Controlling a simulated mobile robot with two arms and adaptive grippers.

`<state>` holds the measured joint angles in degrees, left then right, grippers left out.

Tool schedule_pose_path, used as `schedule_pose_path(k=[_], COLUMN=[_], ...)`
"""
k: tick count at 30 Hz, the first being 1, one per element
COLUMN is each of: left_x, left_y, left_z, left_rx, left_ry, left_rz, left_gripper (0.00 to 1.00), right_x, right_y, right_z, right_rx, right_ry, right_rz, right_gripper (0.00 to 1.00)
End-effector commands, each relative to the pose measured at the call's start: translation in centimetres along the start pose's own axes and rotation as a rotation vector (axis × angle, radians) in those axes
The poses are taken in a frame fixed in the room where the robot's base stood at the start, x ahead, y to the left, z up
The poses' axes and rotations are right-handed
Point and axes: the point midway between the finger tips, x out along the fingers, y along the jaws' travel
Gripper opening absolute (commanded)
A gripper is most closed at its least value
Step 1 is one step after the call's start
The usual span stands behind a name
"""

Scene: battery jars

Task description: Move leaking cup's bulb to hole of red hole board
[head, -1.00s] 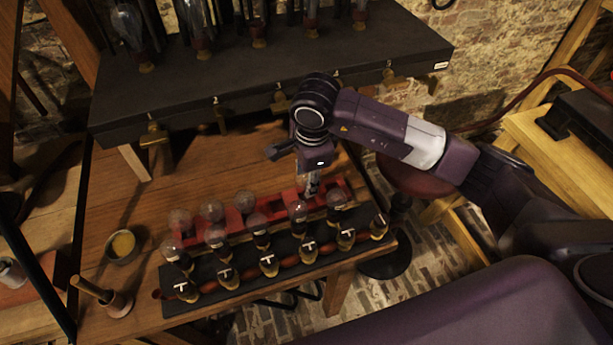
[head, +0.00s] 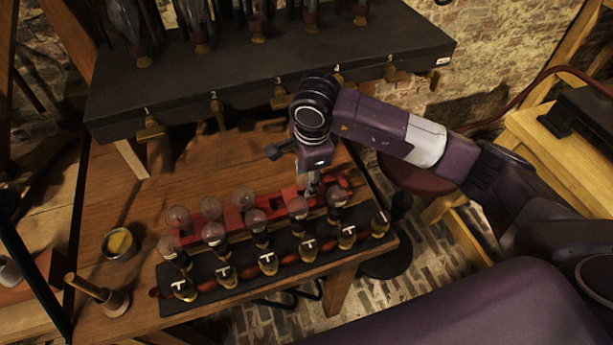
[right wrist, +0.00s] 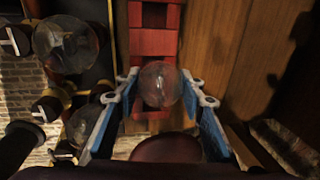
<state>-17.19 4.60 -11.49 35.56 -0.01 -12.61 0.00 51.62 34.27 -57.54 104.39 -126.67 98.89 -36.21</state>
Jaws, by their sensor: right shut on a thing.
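The red hole board (head: 229,217) lies on the wooden table behind a black strip. Clear round bulbs stand in it toward the left, such as one bulb (head: 211,208). My right gripper (head: 311,187) points down over the right part of the board. In the right wrist view, its blue fingers are shut on a clear bulb (right wrist: 160,84), with the red board (right wrist: 154,43) just beyond. Whether the held bulb touches the board is hidden. Glass cups (head: 196,20) stand on the numbered black shelf; I cannot tell which one leaks. My left gripper is not in view.
The black strip (head: 205,272) with several bulbs and T-marked pieces runs along the table's front edge. A small bowl (head: 119,244) and a wooden-handled tool (head: 103,296) are at the left. The black shelf (head: 250,75) overhangs the back. Bare table (head: 130,190) shows behind the board.

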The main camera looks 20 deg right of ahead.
Motion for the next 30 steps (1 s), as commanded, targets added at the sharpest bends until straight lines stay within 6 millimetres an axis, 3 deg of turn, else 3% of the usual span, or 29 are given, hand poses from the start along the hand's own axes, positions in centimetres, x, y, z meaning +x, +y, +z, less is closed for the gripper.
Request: schedule_pose_path(k=[2, 3, 9, 20, 30], left_x=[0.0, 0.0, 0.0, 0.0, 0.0], left_y=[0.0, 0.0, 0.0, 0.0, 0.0], left_z=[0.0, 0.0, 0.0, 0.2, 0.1], left_rx=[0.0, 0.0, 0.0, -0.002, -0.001], left_ry=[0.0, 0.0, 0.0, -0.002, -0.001], left_rz=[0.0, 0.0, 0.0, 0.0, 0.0], left_gripper=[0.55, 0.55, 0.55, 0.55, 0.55], right_x=[0.0, 0.0, 0.0, -0.8, -7.4], right_y=[0.0, 0.0, 0.0, -0.1, -0.2], right_z=[0.0, 0.0, 0.0, 0.0, 0.0], right_rx=[0.0, 0.0, 0.0, 0.0, -0.001], right_ry=[0.0, 0.0, 0.0, 0.001, -0.001], right_rz=[0.0, 0.0, 0.0, -0.003, -0.006], right_gripper=[0.2, 0.38, 0.57, 0.57, 0.57])
